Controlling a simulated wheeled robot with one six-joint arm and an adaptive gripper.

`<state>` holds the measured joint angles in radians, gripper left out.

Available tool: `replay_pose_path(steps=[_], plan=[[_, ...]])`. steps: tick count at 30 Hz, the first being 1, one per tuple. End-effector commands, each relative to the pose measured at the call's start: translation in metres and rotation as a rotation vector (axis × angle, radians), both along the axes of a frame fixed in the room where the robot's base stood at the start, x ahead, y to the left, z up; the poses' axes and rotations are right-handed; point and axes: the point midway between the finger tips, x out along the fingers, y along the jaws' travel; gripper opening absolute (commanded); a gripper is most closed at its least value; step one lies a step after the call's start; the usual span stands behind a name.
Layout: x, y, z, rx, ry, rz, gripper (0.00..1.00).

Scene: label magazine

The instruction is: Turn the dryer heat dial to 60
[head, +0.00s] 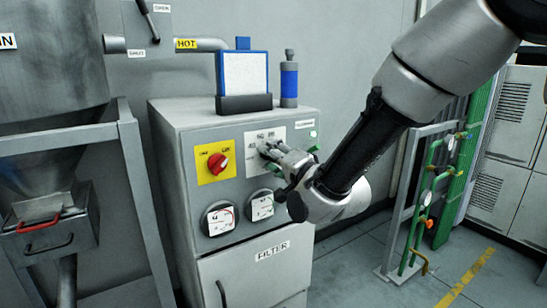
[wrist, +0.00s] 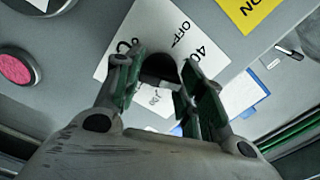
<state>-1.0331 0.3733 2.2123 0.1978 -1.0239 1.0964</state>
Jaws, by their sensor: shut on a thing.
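The heat dial is a dark round knob (wrist: 159,67) on a white plate (wrist: 118,52), seen in the wrist view. The plate carries an OFF mark and a 40, plus another number partly covered by a finger. My gripper (wrist: 162,74) has its green-padded fingers on either side of the knob and is shut on it. In the head view my gripper (head: 274,155) reaches the white plate (head: 254,140) on the grey dryer cabinet (head: 178,140) from the right. There it covers the knob. I cannot tell which mark the dial points to.
A yellow plate with a red rotary switch (head: 218,163) sits just left of the dial. Two gauges (head: 219,218) are below, above a FILTER door (head: 255,280). A blue-framed board (head: 244,72) and a blue bottle (head: 289,82) stand on top. Green pipes (head: 424,200) stand right.

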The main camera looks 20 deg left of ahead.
Motion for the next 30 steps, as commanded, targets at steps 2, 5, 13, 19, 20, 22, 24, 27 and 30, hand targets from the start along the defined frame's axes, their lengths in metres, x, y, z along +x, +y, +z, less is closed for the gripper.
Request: replay_pose_path(steps=[2,5,13,19,20,22,24,27,30], plan=[[0.0004,-0.0007,-0.0006,0.007,0.011,-0.002,0.15],[0.0004,-0.0007,-0.0006,0.012,0.016,-0.002,0.15],[0.0004,-0.0008,-0.0008,0.014,0.018,-0.002,0.15],[0.0004,-0.0008,-0.0008,0.013,0.018,-0.002,0.57],[0.0004,-0.0007,-0.0007,0.013,0.018,-0.002,0.61],[0.0003,-0.0006,-0.0005,0.013,0.018,-0.002,0.61],[0.0002,-0.0005,-0.0005,0.014,0.017,-0.001,0.61],[0.0002,-0.0003,-0.0004,0.014,0.017,-0.001,0.61],[-0.0013,-0.0018,-0.0002,0.014,0.017,0.0,0.61]])
